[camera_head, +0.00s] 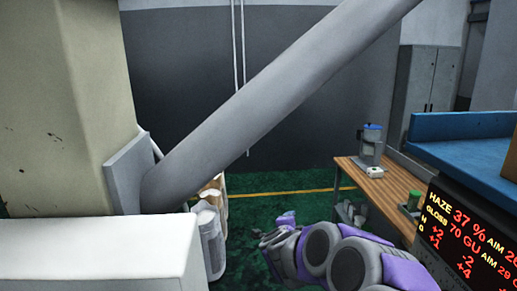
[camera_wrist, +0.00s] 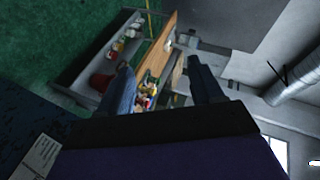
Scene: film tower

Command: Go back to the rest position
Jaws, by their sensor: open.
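My gripper (camera_wrist: 160,78) is open, with its two dark fingers apart and nothing between them. In the head view my grey and purple arm reaches in from the bottom right, and its far end (camera_head: 280,232) is over the green floor. It touches nothing that I can see. The fingertips are too small to make out in the head view.
A wooden bench (camera_head: 375,187) with a blue-topped device (camera_head: 371,145) stands at right. A red-lettered display (camera_head: 465,235) is at near right. A thick grey pipe (camera_head: 270,110) slants across the view. Bins (camera_head: 210,235) stand at left. Green floor (camera_head: 275,203) is clear mid-view.

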